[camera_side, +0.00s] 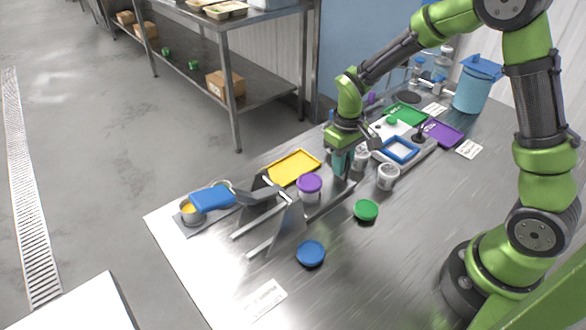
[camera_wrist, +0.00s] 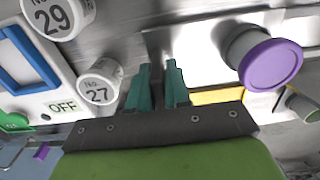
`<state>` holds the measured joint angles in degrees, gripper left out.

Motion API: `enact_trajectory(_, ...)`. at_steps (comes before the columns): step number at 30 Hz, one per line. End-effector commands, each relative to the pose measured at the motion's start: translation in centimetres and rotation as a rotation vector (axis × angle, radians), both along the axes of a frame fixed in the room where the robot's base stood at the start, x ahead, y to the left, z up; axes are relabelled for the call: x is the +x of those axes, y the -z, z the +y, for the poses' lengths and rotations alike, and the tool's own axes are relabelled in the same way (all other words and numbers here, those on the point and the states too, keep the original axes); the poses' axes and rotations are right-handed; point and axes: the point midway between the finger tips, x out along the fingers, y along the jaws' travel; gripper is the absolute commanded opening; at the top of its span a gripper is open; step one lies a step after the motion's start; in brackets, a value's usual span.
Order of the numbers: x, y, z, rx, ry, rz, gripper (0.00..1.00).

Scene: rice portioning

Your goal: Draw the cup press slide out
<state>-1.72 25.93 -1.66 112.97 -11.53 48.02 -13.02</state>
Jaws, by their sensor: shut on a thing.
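The cup press (camera_side: 283,215) is a metal frame with angled plates and two rails on the steel table. Its slide (camera_side: 330,204) is a bright metal piece at the press's right side, and it also shows in the wrist view (camera_wrist: 205,45). A cup with a purple lid (camera_side: 309,184) stands at the slide; its lid is at the right in the wrist view (camera_wrist: 271,64). My gripper (camera_side: 341,174) points down at the slide's far right end. Its teal fingers (camera_wrist: 158,80) are shut on the slide's end; the exact contact is hard to see.
White cups numbered 27 (camera_wrist: 100,82) and 29 (camera_wrist: 58,14) stand close to my gripper. A yellow tray (camera_side: 294,167) lies behind the press. A green lid (camera_side: 366,210) and a blue lid (camera_side: 311,253) lie in front. The table's front right is clear.

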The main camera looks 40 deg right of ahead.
Motion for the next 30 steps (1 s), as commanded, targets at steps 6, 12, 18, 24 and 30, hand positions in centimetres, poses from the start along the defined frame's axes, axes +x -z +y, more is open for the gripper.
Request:
enact_trajectory(6,0.1,-0.1,-1.3,-0.001,-0.001,-0.007,0.00)
enact_trajectory(12,0.1,-0.1,-1.6,-0.005,0.000,-0.008,0.00)
enact_trajectory(18,0.1,-0.1,-1.5,-0.003,0.001,-0.007,0.38)
enact_trajectory(24,0.1,-0.1,-1.3,-0.001,0.000,-0.005,0.38)
enact_trajectory(30,0.2,-2.0,-1.2,-0.001,-0.001,-0.009,0.38)
